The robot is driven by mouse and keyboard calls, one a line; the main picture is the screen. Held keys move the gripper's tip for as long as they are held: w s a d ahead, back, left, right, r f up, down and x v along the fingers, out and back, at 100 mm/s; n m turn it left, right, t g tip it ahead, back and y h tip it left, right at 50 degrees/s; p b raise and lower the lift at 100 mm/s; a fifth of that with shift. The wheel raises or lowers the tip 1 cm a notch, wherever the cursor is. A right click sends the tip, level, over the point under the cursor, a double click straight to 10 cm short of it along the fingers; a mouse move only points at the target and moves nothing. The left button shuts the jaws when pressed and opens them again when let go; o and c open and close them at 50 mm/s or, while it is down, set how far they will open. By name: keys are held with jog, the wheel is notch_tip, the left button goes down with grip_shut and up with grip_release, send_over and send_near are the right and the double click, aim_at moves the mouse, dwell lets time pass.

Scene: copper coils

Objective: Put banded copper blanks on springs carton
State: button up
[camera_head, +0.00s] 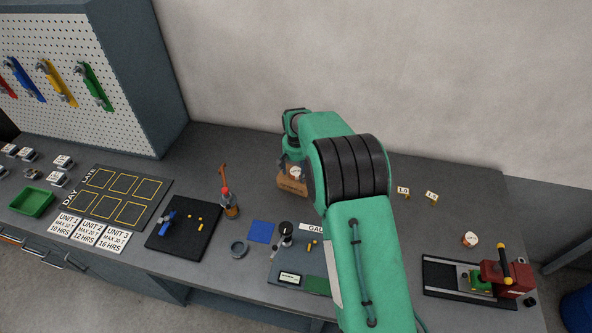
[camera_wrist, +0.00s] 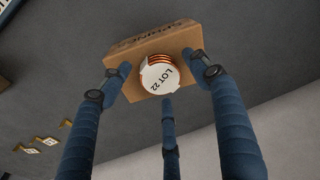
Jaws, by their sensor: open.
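The banded copper blanks (camera_wrist: 158,76) are a short round copper stack with a white label reading LOT 22. In the wrist view they rest against the top of the brown springs carton (camera_wrist: 180,45), near one long edge. The blanks (camera_head: 295,172) and the carton (camera_head: 292,188) also show in the head view, at the back of the bench, partly hidden by my arm. My gripper (camera_wrist: 160,92) is open, with its three blue fingers spread around the blanks and a visible gap to them. In the head view my gripper is mostly hidden behind the arm.
Small yellow-and-white tags (camera_head: 403,191) stand right of my arm. A round white-labelled piece (camera_head: 470,239) lies farther right, near a red press-like fixture (camera_head: 495,270). The back right bench is mostly clear.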

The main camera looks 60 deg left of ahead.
aim_at(297, 174)
jog(key=shift+r, duration=0.1)
notch_tip(297, 174, up, 12)
jog(key=d, duration=0.1)
jog(key=shift+s, duration=0.35)
dwell(0.3)
jog(key=shift+d, duration=0.1)
dwell(0.4)
jog(key=shift+w+r, duration=0.1)
dwell(0.4)
